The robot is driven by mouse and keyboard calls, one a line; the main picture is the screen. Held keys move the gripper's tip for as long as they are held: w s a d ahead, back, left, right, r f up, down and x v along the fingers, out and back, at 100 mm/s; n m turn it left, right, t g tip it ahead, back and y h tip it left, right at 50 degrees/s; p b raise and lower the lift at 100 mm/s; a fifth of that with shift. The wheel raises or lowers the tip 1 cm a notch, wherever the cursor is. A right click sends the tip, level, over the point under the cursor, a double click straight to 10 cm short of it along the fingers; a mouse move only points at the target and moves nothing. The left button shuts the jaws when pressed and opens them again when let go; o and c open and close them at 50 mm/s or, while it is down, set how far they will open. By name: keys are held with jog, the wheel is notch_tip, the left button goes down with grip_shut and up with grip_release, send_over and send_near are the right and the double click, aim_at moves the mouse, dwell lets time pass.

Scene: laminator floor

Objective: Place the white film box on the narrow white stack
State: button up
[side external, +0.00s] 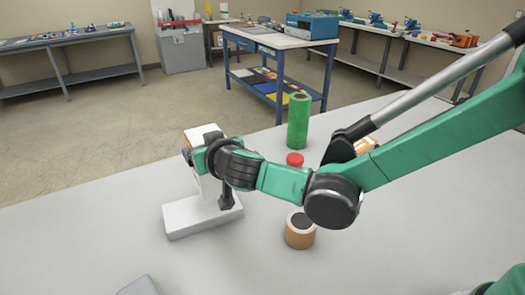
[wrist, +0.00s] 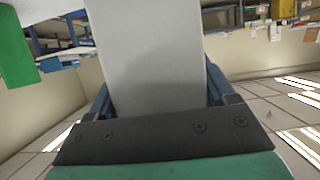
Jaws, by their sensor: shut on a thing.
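My gripper (side external: 190,156) is shut on the white film box (side external: 204,132), an upright white box with an orange-brown patch near its top. In the wrist view the box (wrist: 150,60) stands between the two blue fingers and fills the middle, its face plain white-grey. A low white block (side external: 185,222), which looks like the narrow white stack, lies on the table just below the gripper. The box's lower part is over this block, partly hidden by my wrist. I cannot tell whether the box touches it.
A green roll (side external: 298,122) stands behind, with a red-topped item (side external: 294,159) in front of it. A brown roll (side external: 300,232) sits right of the white block. An orange-and-white box (side external: 365,146) is partly behind my arm. The table's left side is clear.

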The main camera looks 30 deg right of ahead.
jog(key=shift+f, duration=1.85)
jog(key=o, duration=1.5)
jog(key=shift+f, duration=0.15)
